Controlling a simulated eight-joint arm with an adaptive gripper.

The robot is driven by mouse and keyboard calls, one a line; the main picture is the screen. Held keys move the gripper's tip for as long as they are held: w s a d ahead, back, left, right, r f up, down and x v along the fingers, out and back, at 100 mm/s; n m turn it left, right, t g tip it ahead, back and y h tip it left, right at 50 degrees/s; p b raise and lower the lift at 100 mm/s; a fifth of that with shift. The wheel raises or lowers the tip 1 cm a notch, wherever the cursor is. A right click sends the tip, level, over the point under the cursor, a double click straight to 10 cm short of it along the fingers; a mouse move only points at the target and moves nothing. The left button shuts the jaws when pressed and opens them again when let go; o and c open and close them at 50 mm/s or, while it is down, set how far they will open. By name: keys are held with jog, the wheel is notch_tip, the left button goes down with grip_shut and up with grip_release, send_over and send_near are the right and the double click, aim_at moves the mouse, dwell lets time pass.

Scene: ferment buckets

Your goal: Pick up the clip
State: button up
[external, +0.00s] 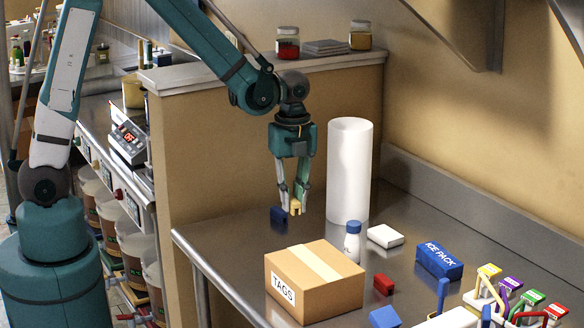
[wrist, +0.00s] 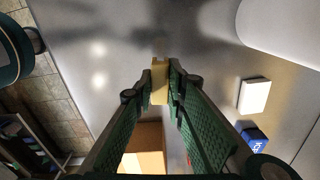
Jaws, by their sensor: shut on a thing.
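My gripper (external: 295,203) points down above the steel table and is shut on a small yellow clip (external: 296,208). In the wrist view the clip (wrist: 159,82) sits between the two green fingertips (wrist: 160,84), and the fingers hide its sides. The clip appears to be held above the table surface. A dark blue block (external: 279,219) shows just left of the clip in the external view; I cannot tell how far apart they are.
A cardboard TAGS box (external: 314,283) stands in front of my gripper. A tall white cylinder (external: 349,170), a blue-capped bottle (external: 352,241), a white box (external: 385,236), a red block (external: 383,285) and an ice pack (external: 439,261) stand to the right. A ledge (external: 265,68) rises behind.

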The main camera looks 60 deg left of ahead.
jog(key=shift+d+r, duration=0.1)
jog(key=shift+r, duration=0.05)
dwell(0.8)
jog(key=shift+s+d+r, duration=0.1)
jog(key=shift+d+r, duration=0.15)
jog(key=shift+d, duration=0.35)
jog(key=s+d+r+n+p, duration=0.1)
jog(key=s+d+r, duration=0.4)
jog(key=d, duration=0.7)
jog(key=s+d+r+p, duration=0.4)
jog(key=d, duration=0.8)
jog(key=shift+s+d+r+n+p, duration=0.3)
jog(key=shift+s+d+r+n, duration=0.05)
jog(key=shift+s+n, duration=0.05)
jog(key=shift+f, duration=0.1)
send_over(314, 263)
jog(key=shift+f, duration=2.8)
jog(key=shift+f, duration=0.15)
jog(key=shift+d+f, duration=0.1)
jog(key=shift+f, duration=1.85)
